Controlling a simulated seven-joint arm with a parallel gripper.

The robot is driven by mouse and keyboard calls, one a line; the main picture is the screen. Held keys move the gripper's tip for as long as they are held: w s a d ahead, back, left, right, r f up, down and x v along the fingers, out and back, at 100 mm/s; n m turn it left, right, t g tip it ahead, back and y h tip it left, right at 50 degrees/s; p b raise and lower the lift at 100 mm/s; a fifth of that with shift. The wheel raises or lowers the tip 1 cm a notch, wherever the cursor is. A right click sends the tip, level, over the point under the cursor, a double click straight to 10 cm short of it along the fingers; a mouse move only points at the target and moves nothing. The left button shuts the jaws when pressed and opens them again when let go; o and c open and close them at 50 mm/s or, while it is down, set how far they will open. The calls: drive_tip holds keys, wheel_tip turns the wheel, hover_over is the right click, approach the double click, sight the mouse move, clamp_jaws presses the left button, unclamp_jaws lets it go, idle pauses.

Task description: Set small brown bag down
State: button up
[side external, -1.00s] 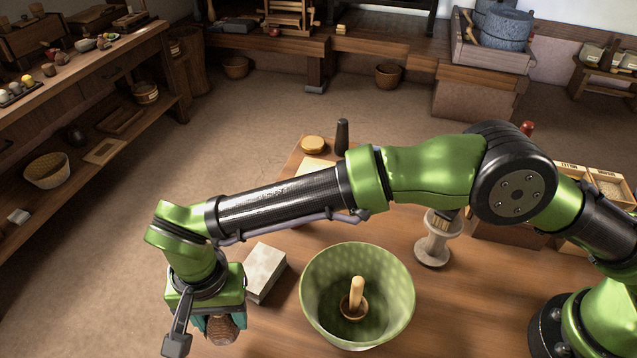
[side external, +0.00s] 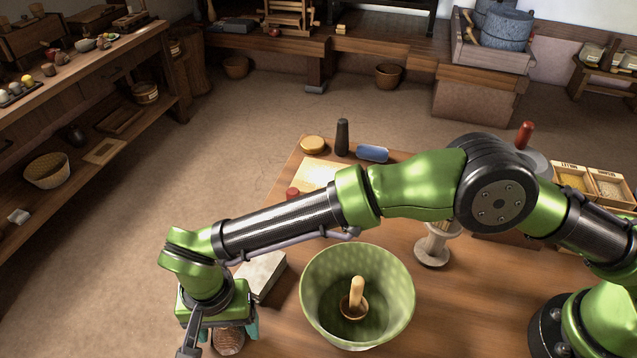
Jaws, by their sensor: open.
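The small brown bag (side external: 229,343) shows at the bottom left, under my gripper and partly hidden by it. Its lower end is close to the picture's bottom edge. My gripper (side external: 221,337) is open over the bag, with a dark finger on the left and a teal fingertip on the right. The bag sits between the fingers. I cannot tell whether it touches the wooden table (side external: 285,336) or the fingers.
A grey-white block (side external: 262,274) lies just behind my gripper. A large green bowl (side external: 399,290) with a wooden-handled tool (side external: 357,290) inside stands to the right. A pale spool-shaped stand (side external: 433,250) is farther right. Bare table lies between gripper and bowl.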

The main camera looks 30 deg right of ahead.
wheel_tip(320, 180, up, 11)
drive_tip(key=shift+w+d+r, duration=0.15)
drive_tip(key=shift+r, duration=0.6)
drive_tip(key=w+d+r+n+t+y, duration=0.1)
drive_tip(key=w+d+r, duration=0.2)
drive_tip(key=d+r, duration=0.6)
drive_tip(key=w+d+r+t+y, duration=0.1)
drive_tip(key=w+d+r, duration=0.25)
drive_tip(key=d, duration=0.95)
drive_tip(key=s+d+r+t, duration=0.25)
drive_tip(key=s+d, duration=0.25)
drive_tip(key=d, duration=0.8)
drive_tip(key=s+d+f+t, duration=0.2)
drive_tip(key=s+d+f, duration=0.2)
drive_tip(key=s+d, duration=0.5)
drive_tip(key=shift+d+t, duration=0.35)
drive_tip(key=shift+d, duration=0.15)
